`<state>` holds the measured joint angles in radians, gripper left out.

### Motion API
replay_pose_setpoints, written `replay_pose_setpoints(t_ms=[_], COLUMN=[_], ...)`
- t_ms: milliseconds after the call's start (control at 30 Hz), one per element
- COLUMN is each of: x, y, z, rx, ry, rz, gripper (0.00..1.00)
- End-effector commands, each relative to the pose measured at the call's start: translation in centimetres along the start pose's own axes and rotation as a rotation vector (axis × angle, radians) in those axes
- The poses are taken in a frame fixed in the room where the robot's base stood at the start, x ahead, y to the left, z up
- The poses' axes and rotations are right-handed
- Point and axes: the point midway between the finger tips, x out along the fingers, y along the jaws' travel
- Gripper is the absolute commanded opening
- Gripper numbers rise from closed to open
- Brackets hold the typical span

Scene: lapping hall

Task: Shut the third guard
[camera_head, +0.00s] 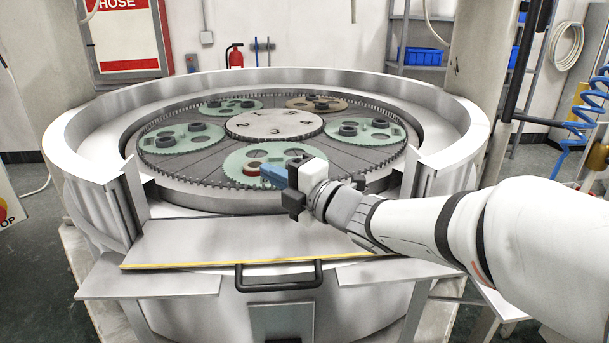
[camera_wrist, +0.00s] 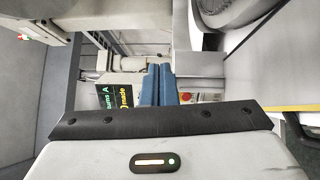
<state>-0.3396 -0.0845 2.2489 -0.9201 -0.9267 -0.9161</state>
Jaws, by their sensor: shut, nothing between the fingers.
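A round lapping machine (camera_head: 90,150) fills the middle of the head view, with a gap in the near side of its rim wall. At this gap a flat pale guard panel (camera_head: 200,243) with a yellow edge lies folded down, its black handle (camera_head: 279,275) at the front. No number shows on the panel; a "3" faces it on the centre plate (camera_head: 274,125). My gripper (camera_head: 272,176) is above the panel's inner edge, in front of the near green carrier, apart from the handle. Its blue fingers are together and empty, also in the wrist view (camera_wrist: 158,85).
Several toothed carriers (camera_head: 188,137) with dark rings lie on the machine's plate. Flat side shelves (camera_head: 150,286) flank the panel. My arm crosses from the right over the right shelf. In the wrist view a dark sign (camera_wrist: 114,95) with lettering shows behind the fingers.

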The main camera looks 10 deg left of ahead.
Motion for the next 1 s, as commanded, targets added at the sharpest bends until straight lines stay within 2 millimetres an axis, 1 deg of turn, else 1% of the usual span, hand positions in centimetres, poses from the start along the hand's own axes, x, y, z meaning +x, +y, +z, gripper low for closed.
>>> replay_pose_setpoints(t_ms=[100, 267, 1000], x=[0.9, 1.5, 1.6], y=[0.1, 0.1, 0.0], z=[1.0, 1.6, 1.8], rx=[0.0, 0.0, 0.0], ry=[-0.001, 0.0, -0.002], rz=[-0.001, 0.001, 0.001], gripper=[0.0, 0.0, 0.0])
